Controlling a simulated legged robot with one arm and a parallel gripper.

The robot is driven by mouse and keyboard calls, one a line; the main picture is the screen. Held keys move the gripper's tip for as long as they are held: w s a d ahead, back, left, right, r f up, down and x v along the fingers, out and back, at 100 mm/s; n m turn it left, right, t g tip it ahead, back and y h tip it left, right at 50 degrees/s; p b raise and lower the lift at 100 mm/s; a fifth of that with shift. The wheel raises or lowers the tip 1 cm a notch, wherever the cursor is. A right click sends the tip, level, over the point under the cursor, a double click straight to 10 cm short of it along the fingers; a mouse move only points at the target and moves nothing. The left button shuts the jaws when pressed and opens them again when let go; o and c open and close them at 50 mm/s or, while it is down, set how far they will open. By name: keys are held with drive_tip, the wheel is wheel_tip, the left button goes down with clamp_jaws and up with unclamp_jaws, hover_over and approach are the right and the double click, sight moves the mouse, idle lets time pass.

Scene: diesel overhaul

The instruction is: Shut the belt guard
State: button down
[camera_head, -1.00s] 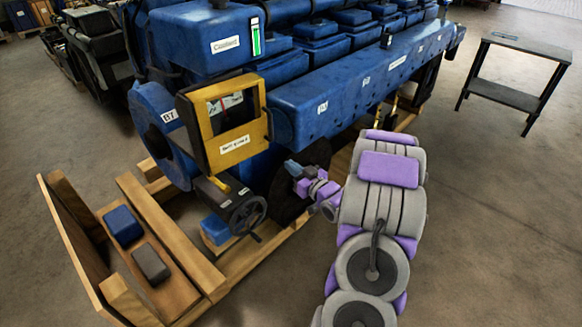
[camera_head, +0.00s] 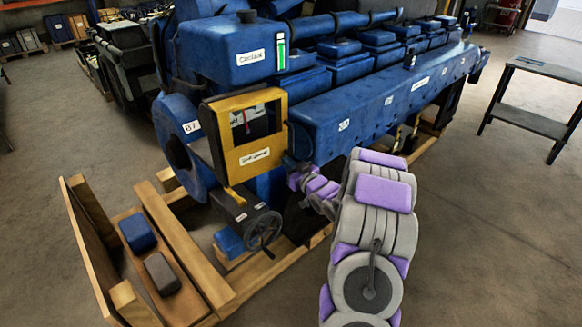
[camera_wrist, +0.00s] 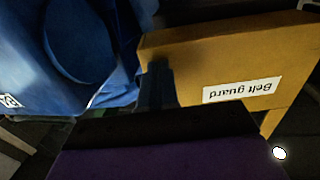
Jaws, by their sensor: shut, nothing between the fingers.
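The belt guard (camera_head: 275,130) is a yellow frame with a window and a white label, at the near end of the blue engine. It stands out from the engine; its exact angle is hard to judge. In the wrist view the belt guard (camera_wrist: 185,60) fills the upper right, its "Belt guard" label upside down. My gripper (camera_head: 291,164) is at the guard's right edge in the head view. In the wrist view my gripper (camera_wrist: 157,80) is shut and empty, its dark fingers overlapping the guard's left part. Whether they touch it is unclear.
The blue engine (camera_head: 350,115) sits on a wooden pallet frame (camera_head: 185,240). A handwheel (camera_head: 263,230) is below the guard. A blue block (camera_head: 137,233) and a grey block (camera_head: 162,272) lie on the wood at left. A dark bench (camera_head: 530,122) stands at right, with clear floor before it.

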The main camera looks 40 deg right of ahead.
drive_tip(key=shift+w+a, duration=0.1)
drive_tip(key=shift+a, duration=0.05)
drive_tip(key=w+p, duration=0.3)
drive_tip(key=shift+d+r, duration=0.2)
drive_tip(key=shift+d, duration=0.1)
drive_tip(key=shift+s+a, duration=0.1)
idle(0.3)
